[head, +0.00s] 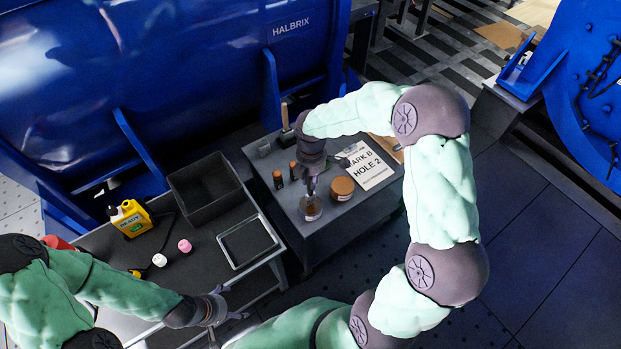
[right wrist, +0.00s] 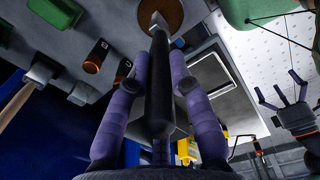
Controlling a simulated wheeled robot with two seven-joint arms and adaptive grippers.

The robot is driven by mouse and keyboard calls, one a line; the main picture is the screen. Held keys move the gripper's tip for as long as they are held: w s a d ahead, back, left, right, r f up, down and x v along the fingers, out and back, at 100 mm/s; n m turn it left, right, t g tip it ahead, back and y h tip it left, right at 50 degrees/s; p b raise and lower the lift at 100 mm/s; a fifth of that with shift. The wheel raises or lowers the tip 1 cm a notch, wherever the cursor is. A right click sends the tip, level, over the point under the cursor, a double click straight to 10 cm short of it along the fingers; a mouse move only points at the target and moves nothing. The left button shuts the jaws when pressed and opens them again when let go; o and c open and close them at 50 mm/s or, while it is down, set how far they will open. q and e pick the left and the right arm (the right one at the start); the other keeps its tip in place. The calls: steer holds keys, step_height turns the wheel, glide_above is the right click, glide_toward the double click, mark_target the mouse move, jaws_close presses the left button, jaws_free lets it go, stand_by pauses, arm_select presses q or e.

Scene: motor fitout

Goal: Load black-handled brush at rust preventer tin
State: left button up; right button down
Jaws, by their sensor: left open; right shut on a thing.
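My right gripper (head: 312,188) is shut on the black-handled brush (right wrist: 160,95), handle between its purple fingers. In the right wrist view the brush's metal ferrule (right wrist: 158,20) reaches over a round brown surface (right wrist: 172,12). In the head view the gripper is right above an open tin with brown contents (head: 311,208), near the front edge of the grey bench. The bristles are hidden, so I cannot tell how deep they are. A second brown-topped tin (head: 342,188) stands just right of it. My left gripper (head: 235,304) is open and empty, low beside the left cart; it also shows in the right wrist view (right wrist: 290,100).
The left cart holds a black bin (head: 205,190), an empty tray (head: 247,243) and a yellow jug (head: 130,218).

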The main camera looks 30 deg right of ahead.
steer(key=shift+f, duration=0.5)
stand_by(0.8)
steer(key=shift+f, duration=0.1)
stand_by(1.3)
steer(key=shift+r+p, duration=3.1)
steer(key=shift+r, duration=0.5)
steer(key=shift+a, duration=0.1)
